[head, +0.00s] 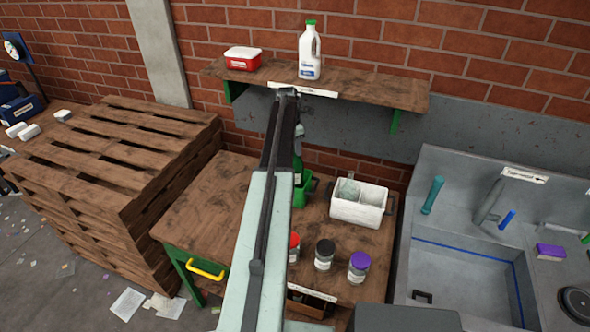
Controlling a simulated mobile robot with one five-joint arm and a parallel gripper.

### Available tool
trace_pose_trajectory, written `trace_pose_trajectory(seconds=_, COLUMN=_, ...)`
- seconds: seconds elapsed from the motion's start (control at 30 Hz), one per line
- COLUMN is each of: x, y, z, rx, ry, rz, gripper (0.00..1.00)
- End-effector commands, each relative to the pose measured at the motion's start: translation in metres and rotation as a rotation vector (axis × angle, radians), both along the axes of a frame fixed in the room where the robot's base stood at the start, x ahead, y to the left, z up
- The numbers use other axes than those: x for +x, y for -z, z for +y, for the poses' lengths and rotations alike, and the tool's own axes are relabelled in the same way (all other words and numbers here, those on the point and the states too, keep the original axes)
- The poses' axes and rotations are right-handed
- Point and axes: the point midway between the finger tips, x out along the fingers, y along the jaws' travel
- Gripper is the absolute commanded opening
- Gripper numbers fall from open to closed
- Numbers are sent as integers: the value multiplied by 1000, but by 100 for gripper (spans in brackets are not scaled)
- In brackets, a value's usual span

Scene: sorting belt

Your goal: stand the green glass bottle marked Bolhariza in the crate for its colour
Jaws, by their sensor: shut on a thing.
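A green glass bottle (298,169) shows just right of my arm, over or inside a green crate (305,193) on the wooden bench. My gripper (299,148) points down and is shut on the bottle near its top. The bottle looks about upright. My arm hides its left side, and I cannot read its label or tell whether its base touches the crate floor. The arm also covers the left part of the green crate. A white crate (371,212) stands to the right, with clear glass in its left compartment.
Jars with red (294,241), black (325,248) and purple (360,262) lids stand at the bench front. A wall shelf (375,91) above holds a milk jug (309,52) and a red tub (243,59). A sink (465,270) is right, pallets (110,165) left.

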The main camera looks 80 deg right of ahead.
Motion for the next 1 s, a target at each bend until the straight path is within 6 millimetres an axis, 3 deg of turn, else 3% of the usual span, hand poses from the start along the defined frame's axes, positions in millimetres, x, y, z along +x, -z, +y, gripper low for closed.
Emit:
trace_pose_trajectory(seconds=0.03, x=1, y=11, z=0, rx=0, ry=-1, rz=0, gripper=0)
trace_pose_trajectory(seconds=0.17, x=2, y=9, z=0, rx=0, ry=-2, rz=0, gripper=0)
trace_pose_trajectory(seconds=0.4, x=2, y=47, z=0, rx=0, ry=-3, rz=0, gripper=0)
trace_pose_trajectory(seconds=0.67, x=3, y=43, z=1, rx=0, ry=-3, rz=0, gripper=0)
trace_pose_trajectory(seconds=1.0, x=3, y=55, z=1, rx=0, ry=-4, rz=0, gripper=0)
